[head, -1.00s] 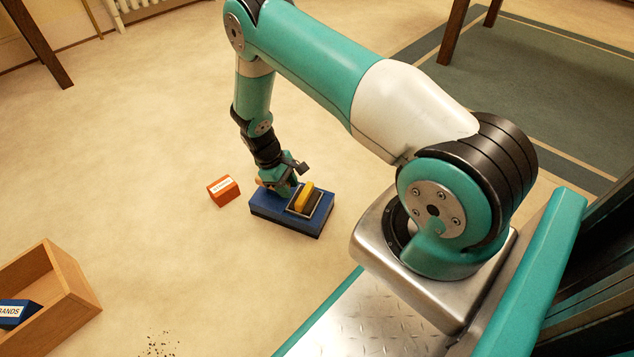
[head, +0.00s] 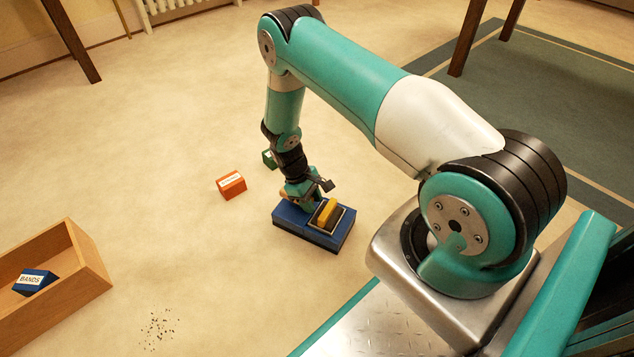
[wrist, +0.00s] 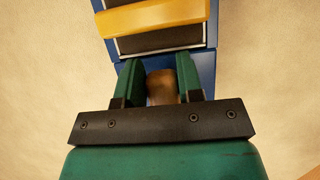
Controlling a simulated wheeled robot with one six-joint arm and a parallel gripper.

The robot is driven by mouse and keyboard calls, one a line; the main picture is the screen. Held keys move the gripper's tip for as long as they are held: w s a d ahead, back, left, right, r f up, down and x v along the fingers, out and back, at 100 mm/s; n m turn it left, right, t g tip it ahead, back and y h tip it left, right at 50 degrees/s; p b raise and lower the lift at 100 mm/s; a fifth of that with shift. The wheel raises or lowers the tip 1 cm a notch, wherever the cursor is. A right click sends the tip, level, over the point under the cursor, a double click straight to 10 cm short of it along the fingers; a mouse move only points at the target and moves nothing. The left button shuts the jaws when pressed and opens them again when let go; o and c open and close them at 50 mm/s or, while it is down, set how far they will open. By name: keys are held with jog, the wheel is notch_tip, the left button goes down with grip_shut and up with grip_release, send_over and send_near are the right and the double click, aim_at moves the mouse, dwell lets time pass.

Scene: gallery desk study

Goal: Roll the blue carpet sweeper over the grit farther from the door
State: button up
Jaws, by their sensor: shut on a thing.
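The blue carpet sweeper (head: 290,222) stands on the beige carpet beside my base, with a yellow bar and a dark panel on its top. It also shows in the wrist view (wrist: 208,62). My gripper (head: 290,196) is shut on the sweeper's brown knob-like handle (wrist: 161,86), with one green finger on each side of it. A patch of dark grit (head: 158,328) lies on the carpet at the lower left of the head view, apart from the sweeper. No door and no second grit patch show.
A wooden tray (head: 92,262) at the left holds a blue "BANDS" box (head: 35,282). Carpet between sweeper and grit is clear.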

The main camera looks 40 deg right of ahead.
notch_tip(320, 180, up, 3)
jog(key=shift+r+p, duration=0.15)
jog(key=shift+p, duration=0.55)
jog(key=shift+r+p, duration=0.7)
jog(key=shift+r, duration=0.05)
notch_tip(320, 180, up, 4)
jog(key=p, duration=0.3)
jog(key=shift+f, duration=0.15)
jog(key=d+r+p, duration=0.1)
jog(key=d+r, duration=0.2)
jog(key=d, duration=0.7)
jog(key=d+r+p, duration=0.1)
jog(key=d+r, duration=0.2)
jog(key=d, duration=0.7)
